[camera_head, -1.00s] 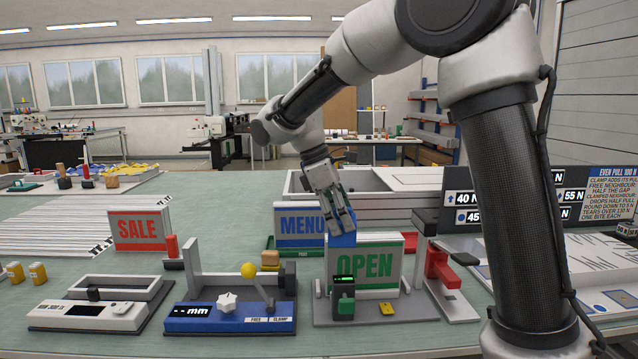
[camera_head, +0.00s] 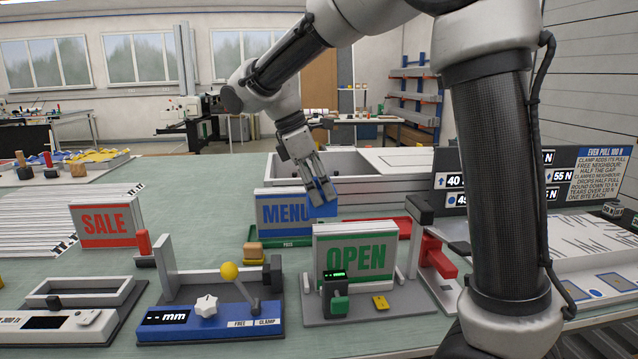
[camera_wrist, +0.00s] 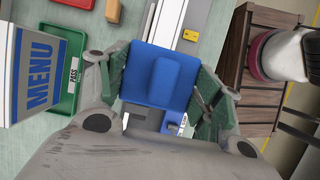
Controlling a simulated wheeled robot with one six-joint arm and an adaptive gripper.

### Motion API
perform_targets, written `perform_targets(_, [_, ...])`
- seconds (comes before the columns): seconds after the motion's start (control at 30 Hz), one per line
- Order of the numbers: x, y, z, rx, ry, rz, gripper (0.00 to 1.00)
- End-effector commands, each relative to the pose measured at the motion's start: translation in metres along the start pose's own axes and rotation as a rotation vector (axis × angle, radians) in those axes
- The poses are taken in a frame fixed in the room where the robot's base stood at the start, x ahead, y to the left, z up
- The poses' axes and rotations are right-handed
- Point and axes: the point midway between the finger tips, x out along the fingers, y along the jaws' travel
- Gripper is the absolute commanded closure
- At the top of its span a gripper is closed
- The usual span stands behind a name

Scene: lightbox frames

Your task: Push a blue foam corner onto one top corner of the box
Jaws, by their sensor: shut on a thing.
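My gripper (camera_head: 321,197) is shut on the blue foam corner (camera_wrist: 152,92); in the wrist view the blue piece sits between the two green-padded fingers (camera_wrist: 160,85). In the head view the held piece shows as blue at the fingertips, above the upper left of the white OPEN box (camera_head: 356,256) and in front of the MENU box's right end. The OPEN box stands upright on a grey base. The MENU box (camera_head: 284,214) stands behind it, and also shows at the left in the wrist view (camera_wrist: 38,72). The SALE box (camera_head: 105,221) stands at the far left.
A green PASS tray (camera_head: 262,252) and a red tray (camera_head: 389,228) lie behind the OPEN box. A blue FREE/CLAMP device (camera_head: 215,314) with a yellow knob is at the front left. A red clamp stand (camera_head: 438,258) is on the right. A black rule board (camera_head: 480,185) is farther right.

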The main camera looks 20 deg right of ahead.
Motion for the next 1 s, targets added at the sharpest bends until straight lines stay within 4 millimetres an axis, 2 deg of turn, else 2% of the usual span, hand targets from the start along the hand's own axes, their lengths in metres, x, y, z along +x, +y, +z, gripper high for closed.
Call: perform_targets(1.0, [0.071,0.000,-0.030,0.000,-0.001,-0.001,0.48])
